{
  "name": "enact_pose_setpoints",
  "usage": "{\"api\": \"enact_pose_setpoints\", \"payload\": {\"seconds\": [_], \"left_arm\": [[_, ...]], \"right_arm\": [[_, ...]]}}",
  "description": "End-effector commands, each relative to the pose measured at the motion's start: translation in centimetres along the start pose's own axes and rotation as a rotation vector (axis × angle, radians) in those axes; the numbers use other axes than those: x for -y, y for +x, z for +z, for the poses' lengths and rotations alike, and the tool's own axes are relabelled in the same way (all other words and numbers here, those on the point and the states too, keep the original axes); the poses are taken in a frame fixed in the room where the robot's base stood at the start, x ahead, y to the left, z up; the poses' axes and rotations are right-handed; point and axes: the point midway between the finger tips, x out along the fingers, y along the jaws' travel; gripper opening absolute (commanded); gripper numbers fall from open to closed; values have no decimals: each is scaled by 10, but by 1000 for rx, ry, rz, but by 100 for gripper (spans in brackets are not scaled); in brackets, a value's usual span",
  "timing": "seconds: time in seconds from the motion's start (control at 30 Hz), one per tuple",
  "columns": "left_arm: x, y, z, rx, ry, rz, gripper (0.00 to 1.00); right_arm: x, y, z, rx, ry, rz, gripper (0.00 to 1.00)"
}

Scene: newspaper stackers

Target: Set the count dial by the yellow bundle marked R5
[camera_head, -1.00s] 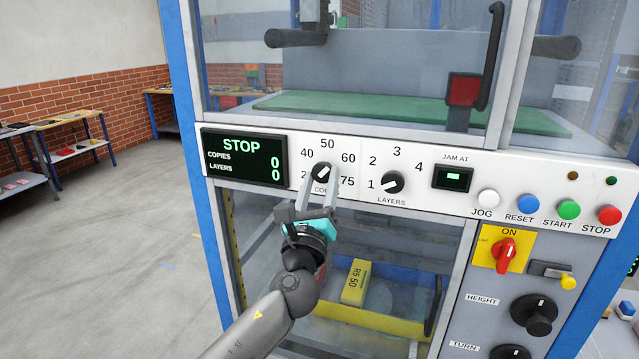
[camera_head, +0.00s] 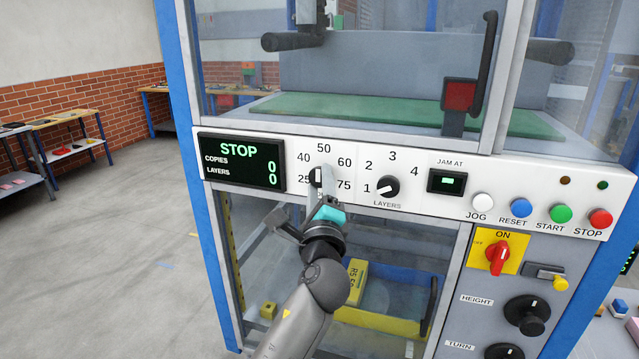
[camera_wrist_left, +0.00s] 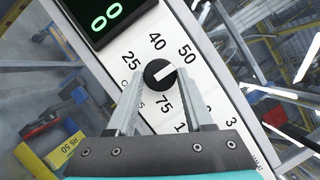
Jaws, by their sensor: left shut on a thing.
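The count dial (camera_head: 314,177) is a black knob with a white pointer on the white panel, ringed by 25, 40, 50, 60 and 75. My left gripper (camera_head: 320,182) is shut on this dial and partly hides it in the head view. In the left wrist view the dial (camera_wrist_left: 159,74) sits between the fingertips (camera_wrist_left: 160,78); its pointer slants up and right, near 50, and the 60 mark is not clear. The yellow bundle (camera_head: 357,272) lies behind the lower window, partly hidden by my arm. The bundle, marked R5 50, also shows in the left wrist view (camera_wrist_left: 66,149).
The display (camera_head: 240,163) reads STOP, copies 0, layers 0. JOG, RESET, START and STOP buttons (camera_head: 600,219) line the panel's right end. A red switch (camera_head: 498,257) sits below.

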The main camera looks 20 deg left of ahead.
Motion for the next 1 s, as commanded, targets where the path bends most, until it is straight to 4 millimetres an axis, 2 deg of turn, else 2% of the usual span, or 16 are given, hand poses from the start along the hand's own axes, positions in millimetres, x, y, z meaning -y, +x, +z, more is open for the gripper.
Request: {"api": "enact_pose_setpoints", "payload": {"seconds": [0.5,0.53,0.8,1.0], "left_arm": [[0,0,1,2,-19,8,0],[0,0,1,2,-19,8,53],[0,0,0,1,-18,7,82],[0,0,0,1,-18,7,82]], "right_arm": [[0,-1,0,1,0,0,50],[0,-1,0,1,0,0,50],[0,-1,0,1,0,0,50],[0,-1,0,1,0,0,50]]}}
